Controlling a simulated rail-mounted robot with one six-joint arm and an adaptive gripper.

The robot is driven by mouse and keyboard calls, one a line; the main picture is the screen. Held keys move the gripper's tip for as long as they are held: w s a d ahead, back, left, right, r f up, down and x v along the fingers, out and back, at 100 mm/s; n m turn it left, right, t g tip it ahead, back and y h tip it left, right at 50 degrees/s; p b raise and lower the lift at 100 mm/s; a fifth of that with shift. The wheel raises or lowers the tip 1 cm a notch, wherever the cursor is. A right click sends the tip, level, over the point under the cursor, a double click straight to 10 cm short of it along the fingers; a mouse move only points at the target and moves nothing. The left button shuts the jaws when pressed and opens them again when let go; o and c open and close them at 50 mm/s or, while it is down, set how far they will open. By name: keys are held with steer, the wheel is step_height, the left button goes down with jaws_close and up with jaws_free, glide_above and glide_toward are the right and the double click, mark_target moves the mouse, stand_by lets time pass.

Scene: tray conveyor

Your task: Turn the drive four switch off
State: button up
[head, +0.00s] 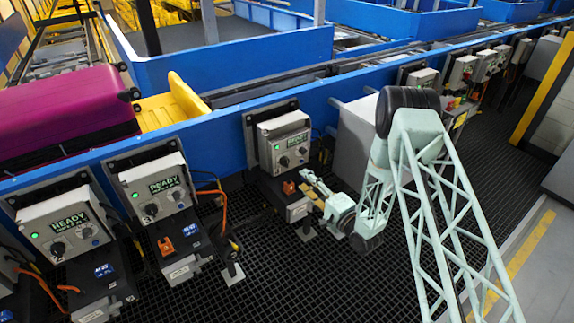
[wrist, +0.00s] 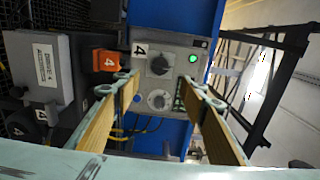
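The drive four panel, a grey box (head: 284,143) with a lit green lamp, hangs on the blue conveyor side in the head view. In the wrist view its face (wrist: 178,82) shows a "4" label, a large black knob (wrist: 158,65) and a smaller grey knob (wrist: 158,100). A grey unit labelled "DRIVE 4" (wrist: 48,62) lies to the left, with a dark knob (wrist: 42,115) and an orange part (wrist: 108,60) marked 4. My gripper (wrist: 157,84) is open, its tan-padded fingers apart and empty, facing the panel. I cannot tell which way the knobs point.
Two similar READY panels (head: 62,225) (head: 160,189) stand to the left in the head view, with orange cables. A magenta suitcase (head: 65,110) sits on the conveyor. A white box (head: 355,140) stands right of drive four. Dark grating (head: 270,280) is open in front.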

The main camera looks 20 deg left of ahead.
mark_target(287, 164)
steer(key=shift+a, duration=0.1)
steer(key=shift+x, duration=6.8)
steer(key=shift+c, duration=0.6)
steer(key=c, duration=0.7)
